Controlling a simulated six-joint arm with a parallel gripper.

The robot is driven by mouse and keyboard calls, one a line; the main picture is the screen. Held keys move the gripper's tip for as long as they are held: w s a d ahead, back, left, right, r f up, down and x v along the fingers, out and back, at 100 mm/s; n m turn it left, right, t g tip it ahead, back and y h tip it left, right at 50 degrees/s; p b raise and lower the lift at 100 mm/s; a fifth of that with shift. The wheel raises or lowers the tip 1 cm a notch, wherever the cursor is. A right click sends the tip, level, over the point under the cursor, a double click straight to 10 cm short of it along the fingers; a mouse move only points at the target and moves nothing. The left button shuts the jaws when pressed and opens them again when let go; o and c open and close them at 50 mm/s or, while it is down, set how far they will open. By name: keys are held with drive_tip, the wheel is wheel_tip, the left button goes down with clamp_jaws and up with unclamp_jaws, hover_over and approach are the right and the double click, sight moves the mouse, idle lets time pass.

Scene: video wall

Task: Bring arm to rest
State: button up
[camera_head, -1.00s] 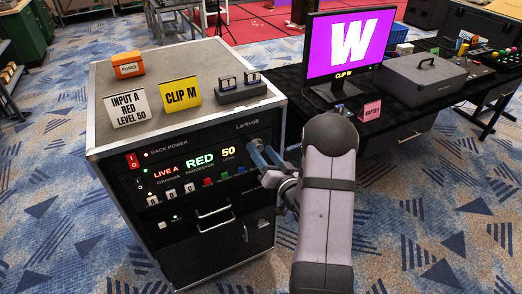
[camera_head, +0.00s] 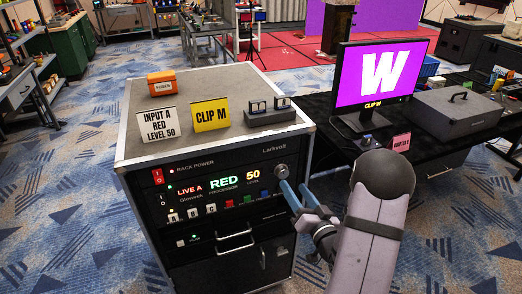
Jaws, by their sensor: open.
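My gripper (camera_head: 291,197) is open and empty, its two blue fingers just in front of the rack's right side, below and right of a round knob (camera_head: 281,171). I cannot tell whether a fingertip touches the panel. The rack cabinet (camera_head: 135,150) has a front panel reading LIVE A, RED and 50. A white card (camera_head: 158,124) reading INPUT A RED LEVEL 50 and a yellow card (camera_head: 210,115) reading CLIP M stand on its top. The monitor (camera_head: 383,75) at right shows a white W on purple with the caption CLIP W.
An orange box (camera_head: 161,84) and a small grey device (camera_head: 270,118) sit on the rack top. A grey case (camera_head: 457,112) and a pink card (camera_head: 401,142) are on the black-covered table to the right. Blue carpet (camera_head: 75,190) is open at left.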

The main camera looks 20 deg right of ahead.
drive_tip(key=s+a+r+n+g+p, duration=0.2)
drive_tip(key=s+a+g+p, duration=0.3)
drive_tip(key=s+a+g, duration=0.3)
drive_tip(key=s+a+r+n+g+p, duration=0.2)
drive_tip(key=s+a+n+g+p, duration=0.2)
drive_tip(key=s+a+g, duration=0.5)
drive_tip(key=s+g+p, duration=0.1)
drive_tip(key=s, duration=0.4)
drive_tip(key=shift+s, duration=0.15)
idle(1.5)
